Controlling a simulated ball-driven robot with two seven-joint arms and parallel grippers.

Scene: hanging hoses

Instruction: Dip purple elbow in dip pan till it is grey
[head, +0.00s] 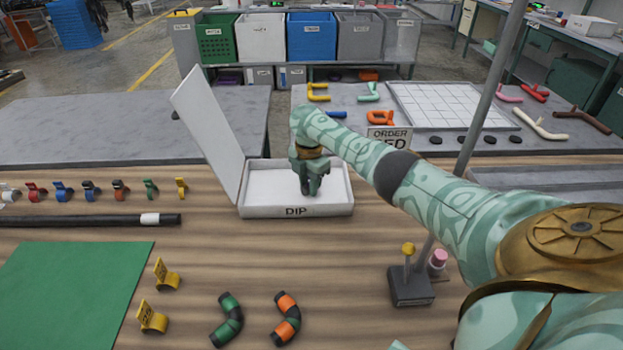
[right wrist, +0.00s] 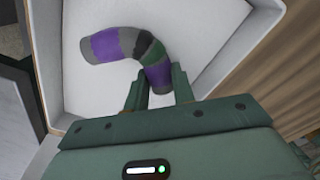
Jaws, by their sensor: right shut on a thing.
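The dip pan (head: 328,211) is a white tray labelled DIP, with its lid (head: 211,130) tilted open to the left. My right gripper (head: 311,190) points down into the pan. In the right wrist view my right gripper (right wrist: 160,88) is shut on the purple elbow (right wrist: 105,45) near one end. The elbow is a bent tube, purple on both arms, with grey at the ends and dark and green bands around the bend. It is over the white pan floor; I cannot tell whether it touches. The gripper hides the elbow in the head view. My left gripper is not in view.
A green-black elbow (head: 227,320) and an orange-black elbow (head: 287,318) lie in front on the wooden table. A green mat (head: 70,290), yellow clips (head: 153,318) and a black hose (head: 90,220) are left. A grey pole (head: 488,95) rises at right, by a small stand (head: 410,287).

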